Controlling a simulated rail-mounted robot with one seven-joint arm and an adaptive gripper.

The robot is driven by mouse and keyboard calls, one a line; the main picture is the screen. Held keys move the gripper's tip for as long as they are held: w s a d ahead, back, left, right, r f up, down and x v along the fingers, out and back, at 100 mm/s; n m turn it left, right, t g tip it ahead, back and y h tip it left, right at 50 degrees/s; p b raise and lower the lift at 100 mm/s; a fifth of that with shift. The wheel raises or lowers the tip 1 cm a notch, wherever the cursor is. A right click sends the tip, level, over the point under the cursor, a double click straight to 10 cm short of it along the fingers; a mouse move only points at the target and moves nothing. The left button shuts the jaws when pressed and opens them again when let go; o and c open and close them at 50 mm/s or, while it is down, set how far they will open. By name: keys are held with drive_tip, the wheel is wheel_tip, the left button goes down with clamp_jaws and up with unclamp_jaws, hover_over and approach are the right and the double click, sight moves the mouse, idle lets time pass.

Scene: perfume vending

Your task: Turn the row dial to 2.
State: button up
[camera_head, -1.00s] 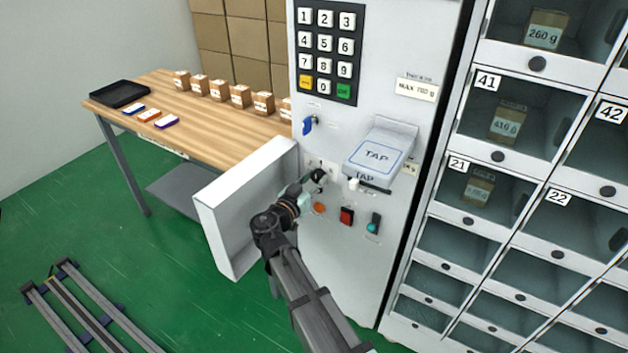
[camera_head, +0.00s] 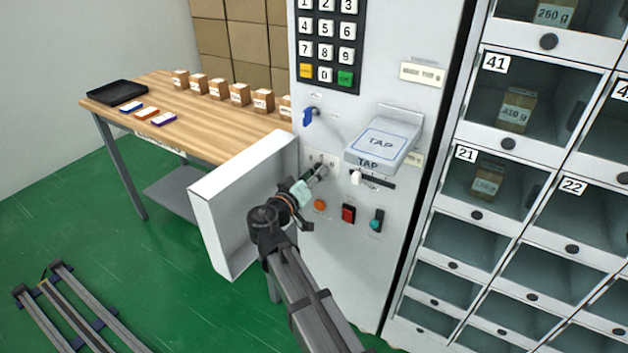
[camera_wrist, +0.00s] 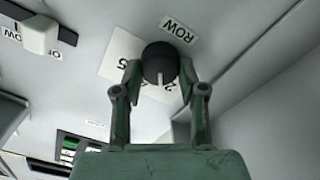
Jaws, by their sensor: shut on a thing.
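The row dial (camera_wrist: 160,60) is a round black knob on a white plate (camera_wrist: 120,47), beside an upside-down "ROW" label (camera_wrist: 179,27) in the wrist view. My gripper (camera_wrist: 160,72) is shut on the dial, one green-grey finger on each side. A pale pointer line on the knob points toward the bottom of the wrist view. A "5" shows left of it and part of a digit, perhaps a 2, lies close to its right; other digits are hidden. In the head view my gripper (camera_head: 322,172) is at the plate on the machine front, where the knob is mostly hidden.
The TAP reader (camera_head: 382,145) juts out right of the dial, with a slider (camera_head: 372,181) below it. Orange (camera_head: 320,204) and red (camera_head: 348,213) buttons sit lower. An open white flap (camera_head: 240,205) stands left of my gripper; a keypad (camera_head: 328,40) is above.

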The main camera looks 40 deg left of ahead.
drive_tip(key=shift+a+n, duration=0.1)
drive_tip(key=shift+n, duration=1.4)
drive_tip(key=o, duration=1.1)
drive_tip(key=shift+w, duration=0.1)
drive_tip(key=s, duration=0.4)
drive_tip(key=s+d, duration=0.1)
drive_tip(key=s, duration=0.7)
drive_tip(key=shift+d, duration=0.25)
drive_tip(key=shift+n, duration=0.3)
